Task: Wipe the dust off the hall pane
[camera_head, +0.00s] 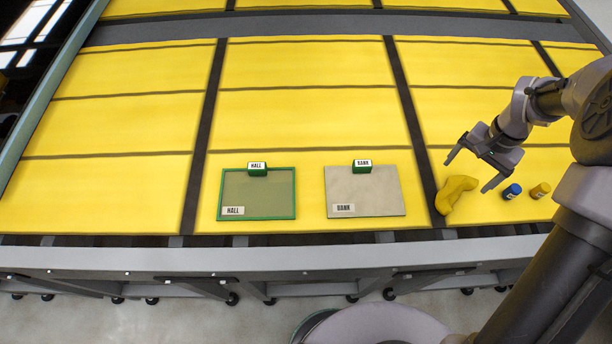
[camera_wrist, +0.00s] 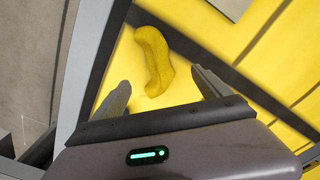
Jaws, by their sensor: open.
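The hall pane (camera_head: 258,205) lies on the yellow table at the middle, with a green frame, a dull greenish face and a HALL label at its lower left. A green block (camera_head: 258,169) with a HALL tag stands at its top edge. A yellow, bent cloth-like lump (camera_head: 456,190) lies right of the dark strip; the wrist view shows it (camera_wrist: 154,62) ahead of and between my fingers. My gripper (camera_head: 469,170) is open and empty above and beside this lump. It also shows open in the wrist view (camera_wrist: 160,92).
A greyish pane (camera_head: 375,190) labelled BARN or similar lies right of the hall pane, with a green tagged block (camera_head: 361,166) at its top edge. A blue cylinder (camera_head: 512,191) and a yellow cylinder (camera_head: 541,190) stand right of the lump. The table left of the hall pane is clear.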

